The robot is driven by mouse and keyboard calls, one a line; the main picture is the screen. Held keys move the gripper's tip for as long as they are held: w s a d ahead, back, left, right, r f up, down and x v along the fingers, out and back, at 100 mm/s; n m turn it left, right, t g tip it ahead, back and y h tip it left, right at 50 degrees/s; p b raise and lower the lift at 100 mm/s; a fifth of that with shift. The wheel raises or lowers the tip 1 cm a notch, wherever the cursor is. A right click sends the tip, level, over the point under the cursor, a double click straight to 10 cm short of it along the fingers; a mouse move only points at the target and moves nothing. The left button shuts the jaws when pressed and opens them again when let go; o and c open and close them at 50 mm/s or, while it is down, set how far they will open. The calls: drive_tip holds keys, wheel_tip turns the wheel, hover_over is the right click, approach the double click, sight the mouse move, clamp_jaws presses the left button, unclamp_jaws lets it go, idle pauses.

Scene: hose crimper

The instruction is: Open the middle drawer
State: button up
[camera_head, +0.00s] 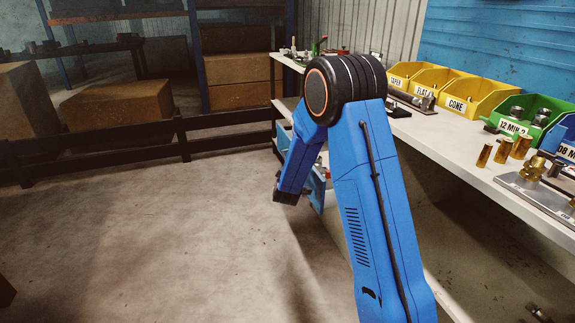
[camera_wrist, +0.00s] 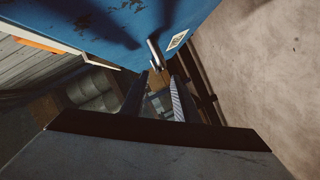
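A blue drawer front (camera_wrist: 110,25) fills the top of the wrist view, with a metal bar handle (camera_wrist: 155,52) and a small pale label (camera_wrist: 177,40). My gripper (camera_wrist: 158,78) is open, its two dark fingers apart. The handle's near end shows at the gap between the fingertips; I cannot tell whether they touch it. In the head view, a blue drawer front (camera_head: 316,190) stands out from under the bench, partly hidden by my arm. I cannot tell which drawer it is. My fingers are hidden in the head view.
The white bench (camera_head: 440,145) carries yellow bins (camera_head: 462,95), a green bin (camera_head: 525,118) and brass fittings (camera_head: 503,150). A dark low rail (camera_head: 110,140) and shelving with boxes (camera_head: 125,103) stand behind. The floor (camera_head: 170,230) at left is clear.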

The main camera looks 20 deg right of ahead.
drive_tip(key=v, duration=0.9)
drive_tip(key=shift+s, duration=0.4)
drive_tip(key=shift+a+r, duration=0.1)
drive_tip(key=shift+r, duration=0.05)
drive_tip(key=s+a+r+m+g+y, duration=0.1)
drive_tip(key=s+r+m+g+y, duration=0.15)
drive_tip(key=s+r, duration=0.5)
drive_tip(key=s+a+r+m+g+y, duration=0.1)
drive_tip(key=s+a+r+g+y, duration=0.2)
drive_tip(key=s, duration=0.7)
drive_tip(key=s+d+r+m+g, duration=0.1)
drive_tip(key=s+d+m+g, duration=0.1)
drive_tip(key=s, duration=1.4)
drive_tip(key=s+d+r+m+g, duration=0.1)
drive_tip(key=s+d, duration=0.3)
drive_tip(key=s, duration=1.2)
drive_tip(key=shift+s+r+m+g+h, duration=0.25)
drive_tip(key=shift+s+m+g+h, duration=0.15)
drive_tip(key=shift+m+g, duration=0.45)
